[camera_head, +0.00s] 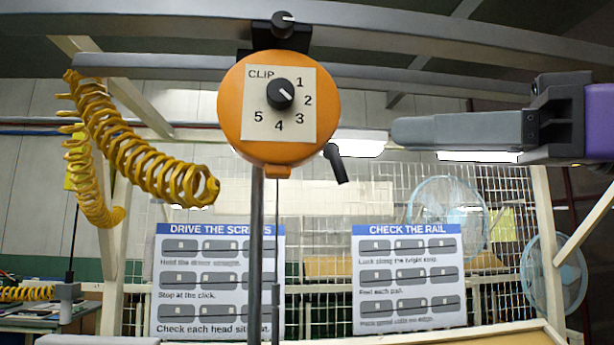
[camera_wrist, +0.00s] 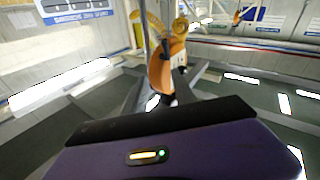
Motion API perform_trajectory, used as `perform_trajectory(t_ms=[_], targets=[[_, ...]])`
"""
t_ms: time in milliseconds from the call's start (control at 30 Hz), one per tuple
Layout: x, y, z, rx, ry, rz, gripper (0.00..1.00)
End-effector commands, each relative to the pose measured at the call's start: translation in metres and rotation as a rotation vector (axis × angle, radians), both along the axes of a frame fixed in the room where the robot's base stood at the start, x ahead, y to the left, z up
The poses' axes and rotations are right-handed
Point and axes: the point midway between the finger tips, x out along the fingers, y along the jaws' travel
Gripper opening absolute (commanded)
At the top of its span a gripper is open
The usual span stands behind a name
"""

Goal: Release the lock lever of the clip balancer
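The clip balancer (camera_head: 236,135) is a round orange housing hung from an overhead beam, with a pale face plate marked CLIP and numbers 1 to 5. Its black dial knob (camera_head: 281,95) has a white mark pointing down and right. The black lock lever (camera_head: 336,164) sticks out at the housing's lower right and slants downward. My gripper (camera_head: 400,131) is right of the balancer, its grey fingers pointing left, apart from the lever and slightly higher in the picture. The fingers overlap from this side, so their gap is hidden. The wrist view shows the orange housing (camera_wrist: 160,68) beyond my purple gripper body.
A yellow coiled hose (camera_head: 140,160) hangs left of the balancer. A vertical grey pole (camera_head: 256,240) and a thin cable run below it. Two instruction boards (camera_head: 217,310) and (camera_head: 409,316) and a wire mesh stand behind. The space between my fingertips and the balancer looks clear.

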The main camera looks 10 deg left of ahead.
Motion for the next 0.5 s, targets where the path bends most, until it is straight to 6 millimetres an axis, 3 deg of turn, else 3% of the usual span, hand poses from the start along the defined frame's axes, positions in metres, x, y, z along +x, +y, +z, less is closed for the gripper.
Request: perform_trajectory(t_ms=[100, 200, 500], targets=[[-0.006, 0.004, -0.021, -0.082, 0.025, 0.037, 0.32], [-0.007, 0.006, -0.031, -0.121, 0.033, 0.044, 0.32], [0.004, 0.040, -0.030, -0.129, 0.035, 0.044, 0.32]])
